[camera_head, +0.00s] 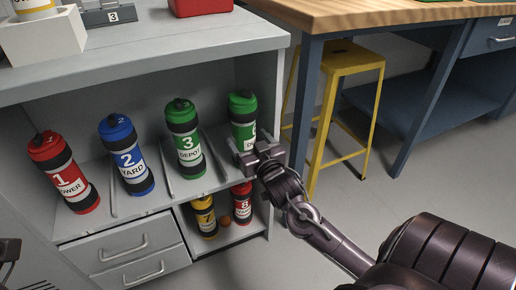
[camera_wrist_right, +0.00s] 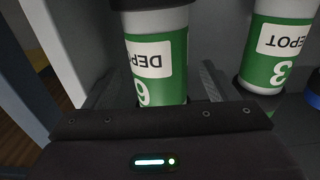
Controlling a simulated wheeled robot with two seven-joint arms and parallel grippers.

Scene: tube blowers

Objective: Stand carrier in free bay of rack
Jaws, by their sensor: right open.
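My right gripper (camera_head: 255,158) is at the front of this carrier, low down, and is open. In the right wrist view the carrier (camera_wrist_right: 158,65) rises, inverted, just beyond the gripper body; I cannot see clearly whether the fingers touch it. A dark part at the head view's lower left edge may be my left gripper (camera_head: 8,258); its jaws cannot be made out.
Red carrier 1 (camera_head: 70,182), blue carrier 2 (camera_head: 130,165) and green carrier 3 (camera_head: 186,148) fill the bays leftward. Yellow carrier 7 (camera_head: 204,218) and red carrier 8 (camera_head: 243,204) stand below. A yellow stool (camera_head: 352,62) and workbench (camera_head: 400,12) are right; floor there is open.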

